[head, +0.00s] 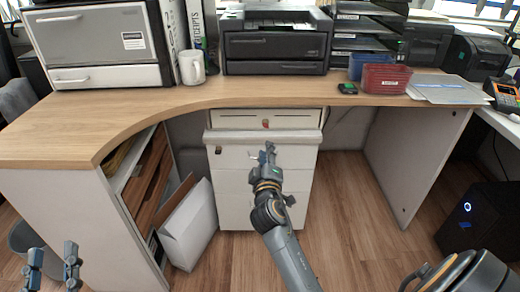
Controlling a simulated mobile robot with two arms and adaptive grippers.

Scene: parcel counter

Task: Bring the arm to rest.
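My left gripper (53,266) is at the lower left corner, with its two fingers clearly apart and nothing between them. It is over the floor, left of the white box, partly cut off by the frame edge. My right gripper (268,153) is in front of the white drawer cabinet (237,190) under the counter. Its fingers are seen nearly edge-on, so their opening is unclear. I see no object held in it. Whether it touches the cabinet front is unclear.
The wooden counter (130,115) curves around above the cabinet. A white mug (192,67), a printer (275,42), a red bin (386,78) and a card terminal (503,93) stand on it. A white box (188,225) leans at the left shelf. Floor (350,210) right of the cabinet is clear.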

